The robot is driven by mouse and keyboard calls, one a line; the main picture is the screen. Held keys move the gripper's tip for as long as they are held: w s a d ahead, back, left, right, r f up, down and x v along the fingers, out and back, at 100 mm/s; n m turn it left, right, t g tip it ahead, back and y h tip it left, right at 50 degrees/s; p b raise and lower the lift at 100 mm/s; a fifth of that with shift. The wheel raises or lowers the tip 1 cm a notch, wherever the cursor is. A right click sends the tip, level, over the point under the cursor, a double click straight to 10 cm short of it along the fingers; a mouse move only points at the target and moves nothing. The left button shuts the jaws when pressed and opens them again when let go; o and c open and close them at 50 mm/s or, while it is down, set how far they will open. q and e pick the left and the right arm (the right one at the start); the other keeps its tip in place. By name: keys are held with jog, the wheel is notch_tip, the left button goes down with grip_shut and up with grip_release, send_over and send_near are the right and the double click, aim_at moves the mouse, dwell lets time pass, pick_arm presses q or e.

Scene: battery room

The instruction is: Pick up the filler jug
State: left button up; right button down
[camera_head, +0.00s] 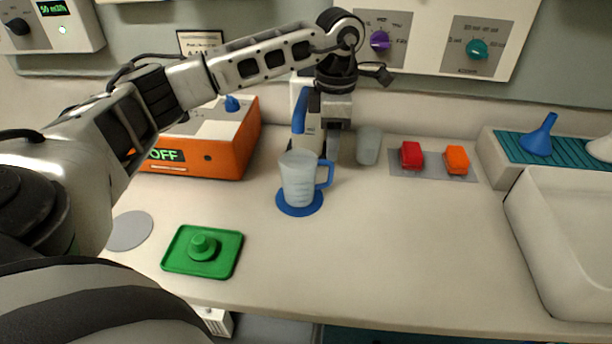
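The filler jug (297,181), a pale translucent jug with a blue handle on its right side, stands upright on a round blue mat (300,206) in the middle of the counter. My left gripper (332,152) points down just behind and to the right of the jug, above and near the handle. Its fingers are small and partly hidden, and I cannot tell how far apart they are or whether they touch the handle. My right gripper is not in view.
Behind the jug is a dispenser with a blue spout (300,110). A clear cup (368,146) and red (411,155) and orange (456,160) blocks stand right of it. An orange box (228,147) and green tray (174,262) are left. The front right counter is clear before the sink (530,215).

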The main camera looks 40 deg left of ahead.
aim_at(331, 164)
pick_arm(q)
notch_tip(331, 164, down, 9)
jog(key=shift+d+r+p, duration=0.1)
jog(key=shift+p, duration=0.45)
grip_shut()
